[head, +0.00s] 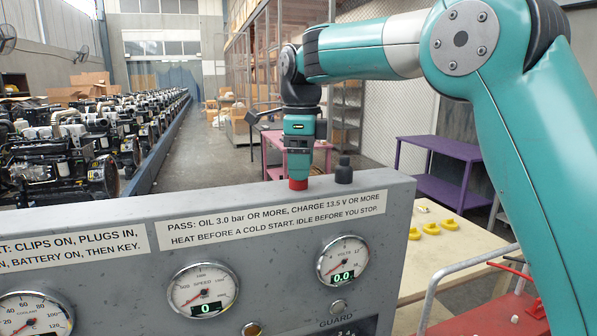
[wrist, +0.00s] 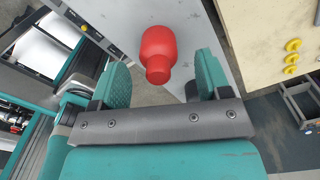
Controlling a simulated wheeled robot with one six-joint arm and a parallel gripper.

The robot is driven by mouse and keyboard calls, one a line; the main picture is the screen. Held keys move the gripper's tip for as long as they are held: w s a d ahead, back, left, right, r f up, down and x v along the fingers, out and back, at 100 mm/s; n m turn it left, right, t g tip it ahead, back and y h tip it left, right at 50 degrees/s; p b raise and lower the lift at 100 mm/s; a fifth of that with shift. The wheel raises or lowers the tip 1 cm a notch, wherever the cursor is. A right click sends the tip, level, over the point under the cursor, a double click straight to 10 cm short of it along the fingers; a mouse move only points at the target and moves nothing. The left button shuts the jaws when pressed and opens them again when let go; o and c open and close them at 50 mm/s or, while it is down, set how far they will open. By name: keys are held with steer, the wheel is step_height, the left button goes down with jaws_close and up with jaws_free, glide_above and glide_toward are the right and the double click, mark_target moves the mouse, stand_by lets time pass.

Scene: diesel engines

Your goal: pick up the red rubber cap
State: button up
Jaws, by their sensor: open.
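The red rubber cap (head: 298,184) stands on the top edge of the grey instrument panel (head: 390,190) in the head view. My gripper (head: 298,172) points straight down right over it, and its lower end overlaps the cap's top in this view. In the wrist view the red cap (wrist: 158,52) shows as a rounded red body with a narrower neck. It lies between the two teal fingers of my gripper (wrist: 161,68), with a gap on either side. The fingers are open and hold nothing. Whether they reach down around the cap is unclear.
A black cap (head: 343,171) stands on the panel close to the right of the red one. Yellow parts (head: 431,228) lie on a wooden table at right. A purple table (head: 440,170) stands behind. Rows of engines (head: 75,145) fill the left.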

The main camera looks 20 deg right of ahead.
steer(key=shift+f, duration=1.05)
steer(key=c, duration=1)
steer(key=shift+o, duration=0.2)
steer(key=shift+r, duration=0.15)
